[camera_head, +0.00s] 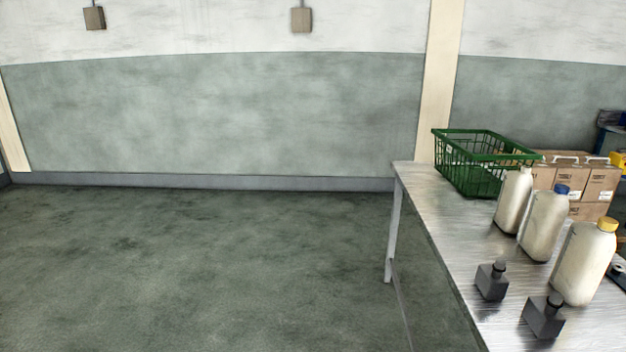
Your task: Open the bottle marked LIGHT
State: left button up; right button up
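Three pale bottles stand upright in a row on the metal table (430,205) at the right. The nearest bottle (582,265) has a yellow cap, the middle bottle (543,225) a blue cap, and the farthest bottle (513,203) a pale cap. I cannot read a LIGHT marking on any of them from here. All three caps appear to be on. Neither of my grippers shows in the head view.
A green basket (467,165) stands at the table's far end. Two small dark containers (491,281) (543,316) stand near its left edge. Cardboard boxes (600,183) are behind the bottles. The floor (200,265) left of the table is clear.

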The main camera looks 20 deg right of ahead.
aim_at(584, 256)
jog(key=i+j+z, duration=0.1)
jog(key=i+z, duration=0.4)
jog(key=i, duration=0.6)
